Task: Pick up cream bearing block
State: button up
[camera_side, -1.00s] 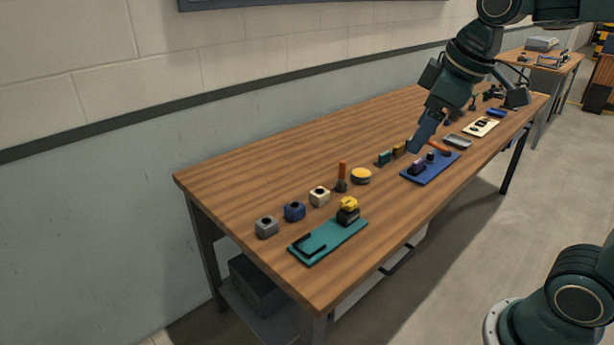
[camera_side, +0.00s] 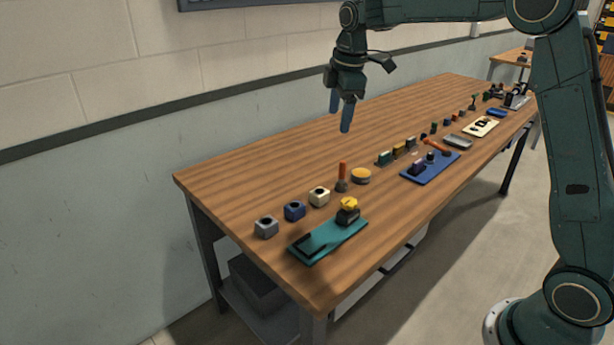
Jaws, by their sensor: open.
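The cream bearing block (camera_side: 319,197) stands on the wooden table, with a dark round hole in its top. It is at the right end of a short row, beside a blue block (camera_side: 294,211) and a grey block (camera_side: 266,228). My gripper (camera_side: 340,117) points down, open and empty, well above the table. In the picture it is above and slightly right of the cream block, apart from it.
A brush-like tool with an orange handle (camera_side: 342,175) stands upright just right of the cream block, near a yellow round tin (camera_side: 361,176). A teal plate (camera_side: 325,241) with a black and yellow piece (camera_side: 348,209) lies in front. The table's back left is clear.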

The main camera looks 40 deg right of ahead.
jog(key=w+d+f+n+g, duration=0.1)
jog(key=w+d+f+n, duration=0.2)
jog(key=w+f, duration=0.45)
jog(key=n+g, duration=0.1)
jog(key=n, duration=0.2)
send_over(319, 191)
notch_tip(319, 191, down, 9)
jog(key=shift+s+f, duration=0.1)
jog(key=shift+f, duration=4.3)
jog(key=shift+f, duration=0.1)
jog(key=shift+f, duration=2.45)
jog(key=shift+c, duration=0.3)
jog(key=c, duration=1.3)
jog(key=shift+r, duration=0.2)
